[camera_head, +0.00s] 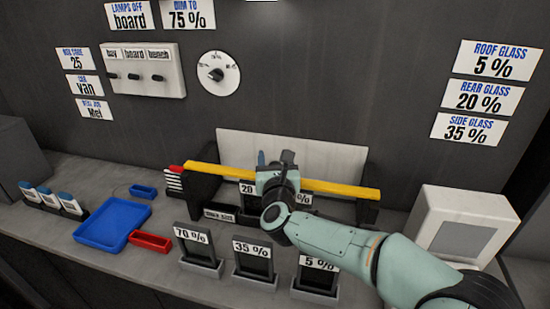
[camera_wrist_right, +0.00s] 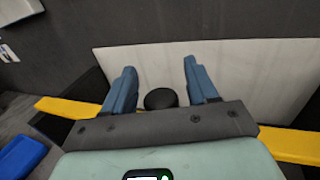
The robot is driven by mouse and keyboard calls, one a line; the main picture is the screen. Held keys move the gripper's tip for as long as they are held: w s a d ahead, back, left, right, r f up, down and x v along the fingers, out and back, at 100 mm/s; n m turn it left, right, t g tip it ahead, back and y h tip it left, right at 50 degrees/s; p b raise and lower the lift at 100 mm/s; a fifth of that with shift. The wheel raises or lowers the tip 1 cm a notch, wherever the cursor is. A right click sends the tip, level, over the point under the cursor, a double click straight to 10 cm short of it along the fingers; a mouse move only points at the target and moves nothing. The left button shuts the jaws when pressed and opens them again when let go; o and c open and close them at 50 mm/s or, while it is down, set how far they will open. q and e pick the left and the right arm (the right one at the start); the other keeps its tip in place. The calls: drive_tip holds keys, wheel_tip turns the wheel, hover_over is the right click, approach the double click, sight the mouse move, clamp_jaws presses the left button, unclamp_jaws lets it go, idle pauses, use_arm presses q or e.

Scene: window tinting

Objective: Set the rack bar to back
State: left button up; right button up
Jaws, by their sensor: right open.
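The yellow rack bar (camera_head: 335,188) lies across the dark rack (camera_head: 366,213), in front of a white back panel (camera_head: 325,155). My right gripper (camera_head: 274,159) is above the middle of the bar and hides that part. In the right wrist view the gripper (camera_wrist_right: 160,88) has its two blue fingers apart, pointing at the panel. A round black knob (camera_wrist_right: 160,99) shows between the fingers; I cannot tell whether they touch it. The yellow bar also shows on both sides of the gripper in that view (camera_wrist_right: 66,106). My left gripper is not in view.
Framed tint samples (camera_head: 254,262) stand along the front of the counter. A blue tray (camera_head: 110,222) and a red tray (camera_head: 150,242) lie at the left. A white box (camera_head: 455,228) stands at the right. A dial (camera_head: 218,73) and a switch panel (camera_head: 140,70) are on the wall.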

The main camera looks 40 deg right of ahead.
clamp_jaws()
drive_tip(key=w+d+b, duration=0.1)
drive_tip(key=w+d, duration=0.1)
drive_tip(key=d, duration=0.1)
drive_tip(key=w+d+b, duration=0.1)
drive_tip(key=w+d, duration=0.2)
drive_tip(key=shift+w+d, duration=0.2)
drive_tip(key=shift+d, duration=0.25)
drive_tip(key=shift+r, duration=0.15)
drive_tip(key=shift+c, duration=0.5)
unclamp_jaws()
drive_tip(key=shift+o, duration=0.5)
drive_tip(key=shift+w+d, duration=0.1)
drive_tip(key=shift+w, duration=0.05)
